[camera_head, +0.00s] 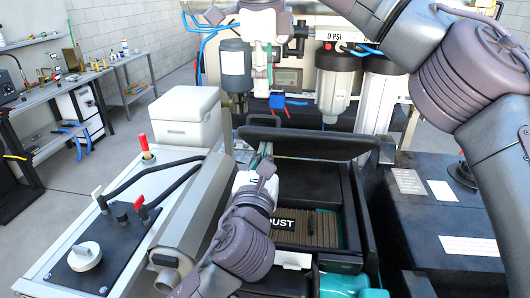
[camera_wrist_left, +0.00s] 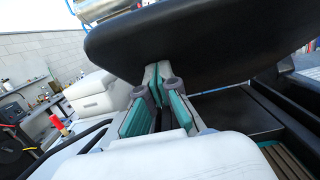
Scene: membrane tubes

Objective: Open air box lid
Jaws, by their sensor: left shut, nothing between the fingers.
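The black air box lid (camera_head: 318,145) stands tilted up at the back of the open black air box (camera_head: 345,205). In the left wrist view the lid (camera_wrist_left: 200,40) fills the top of the picture. My left gripper (camera_head: 262,152) is shut and empty, with its fingertips (camera_wrist_left: 158,72) at the lid's lower edge; whether they touch it I cannot tell. Inside the box lies a brown pleated filter (camera_head: 318,228), partly hidden by my left wrist and the DUST label (camera_head: 290,224). My right gripper (camera_head: 262,80) hangs higher, behind the lid; its finger state is unclear.
A white box (camera_head: 186,118) and a control panel with a white knob (camera_head: 85,256) stand left of the air box. Filter canisters (camera_head: 335,82) and a gauge panel stand behind. A black unit with labels (camera_head: 425,215) is at the right. My right arm crosses the upper right.

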